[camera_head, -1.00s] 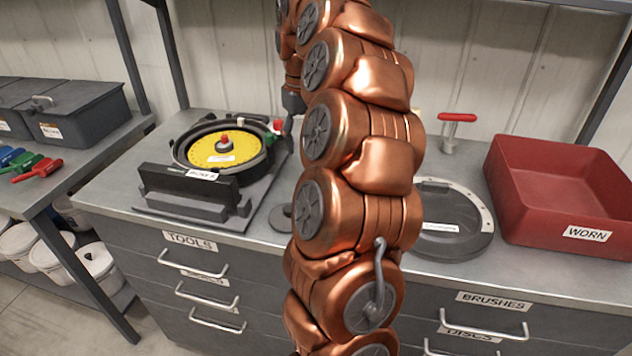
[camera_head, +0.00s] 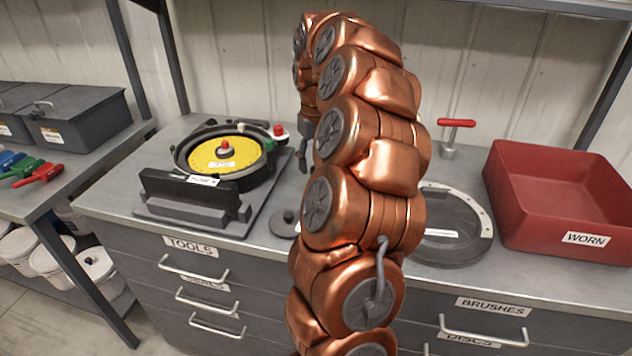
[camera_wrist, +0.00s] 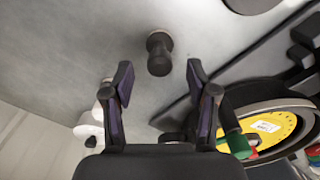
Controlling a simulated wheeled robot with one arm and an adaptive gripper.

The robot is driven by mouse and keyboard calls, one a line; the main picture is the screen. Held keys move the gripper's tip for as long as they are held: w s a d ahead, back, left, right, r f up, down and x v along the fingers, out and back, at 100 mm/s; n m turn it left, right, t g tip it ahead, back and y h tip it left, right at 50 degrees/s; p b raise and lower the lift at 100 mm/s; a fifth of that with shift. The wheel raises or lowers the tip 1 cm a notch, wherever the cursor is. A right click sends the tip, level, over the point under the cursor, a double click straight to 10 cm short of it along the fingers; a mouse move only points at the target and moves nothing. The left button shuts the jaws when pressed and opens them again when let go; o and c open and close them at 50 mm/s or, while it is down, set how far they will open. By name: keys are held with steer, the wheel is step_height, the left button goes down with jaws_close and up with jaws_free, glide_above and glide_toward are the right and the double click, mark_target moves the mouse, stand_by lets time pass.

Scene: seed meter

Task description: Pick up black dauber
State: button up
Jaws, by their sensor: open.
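The black dauber (camera_wrist: 158,52), a small dark piece with a rounded knob end, shows on the grey counter in the wrist view, just beyond the fingertips. My gripper (camera_wrist: 158,78) is open and empty. Its two fingers stand apart on either side of the dauber's line, with the dauber centred ahead of them. They do not visibly touch it, and the height gap is hard to tell. In the head view my arm hides the dauber, and only a small part of my gripper (camera_head: 305,155) shows beside the arm.
The seed meter with its yellow disc (camera_head: 235,153) stands left of my arm; the disc also shows in the wrist view (camera_wrist: 278,135). A red tray (camera_head: 515,215) marked WORN, a round dark lid (camera_head: 455,250) and a red-handled tool (camera_head: 450,140) are at right.

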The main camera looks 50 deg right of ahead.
steer(key=shift+f, duration=1.4)
jaws_close()
